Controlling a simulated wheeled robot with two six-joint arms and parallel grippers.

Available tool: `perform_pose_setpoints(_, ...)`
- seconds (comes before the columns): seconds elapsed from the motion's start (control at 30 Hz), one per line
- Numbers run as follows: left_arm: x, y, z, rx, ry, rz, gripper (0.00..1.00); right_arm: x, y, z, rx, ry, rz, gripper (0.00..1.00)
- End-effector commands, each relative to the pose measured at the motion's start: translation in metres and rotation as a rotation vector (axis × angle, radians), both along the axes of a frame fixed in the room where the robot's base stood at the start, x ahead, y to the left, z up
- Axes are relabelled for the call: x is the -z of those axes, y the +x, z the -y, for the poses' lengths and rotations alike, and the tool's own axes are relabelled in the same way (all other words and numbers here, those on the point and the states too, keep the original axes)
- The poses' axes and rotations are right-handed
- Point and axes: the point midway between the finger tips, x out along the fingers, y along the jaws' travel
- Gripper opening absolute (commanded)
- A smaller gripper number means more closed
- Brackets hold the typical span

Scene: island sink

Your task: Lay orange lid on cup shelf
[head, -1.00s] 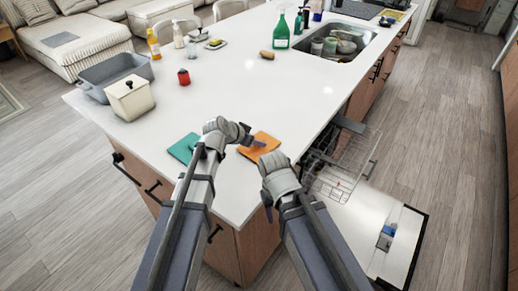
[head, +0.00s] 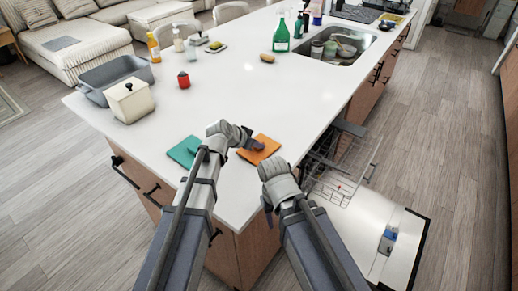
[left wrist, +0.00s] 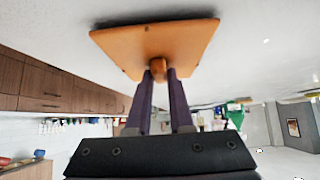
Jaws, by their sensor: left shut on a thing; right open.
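The orange lid (head: 268,151) is a flat square with a small knob, near the front corner of the white counter. My left gripper (head: 257,145) is at the lid. In the left wrist view, its two purple fingers (left wrist: 158,100) are shut on the knob of the orange lid (left wrist: 155,40). I cannot tell whether the lid touches the counter. My right gripper (head: 268,209) is open and empty, lower, beside the counter's right edge. A grey flat piece (head: 351,128) at the open dishwasher's rack may be the cup shelf; I cannot tell for sure.
A teal square (head: 184,151) lies left of the orange lid. The dishwasher door (head: 375,230) is folded down beside the counter, with a wire rack (head: 338,180) above it. Mid-counter is clear.

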Motion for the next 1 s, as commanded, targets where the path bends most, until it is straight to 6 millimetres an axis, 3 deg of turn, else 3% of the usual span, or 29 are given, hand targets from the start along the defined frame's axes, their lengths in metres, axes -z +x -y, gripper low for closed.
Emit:
perform_pose_setpoints(0.57,-0.008,0.000,0.000,0.000,0.000,0.000,0.00,-0.008,0.000,0.000,0.000,0.000,0.000,0.50)
perform_pose_setpoints(1.0,-0.065,0.000,0.000,0.000,0.000,0.000,0.00,-0.065,0.000,0.000,0.000,0.000,0.000,0.50)
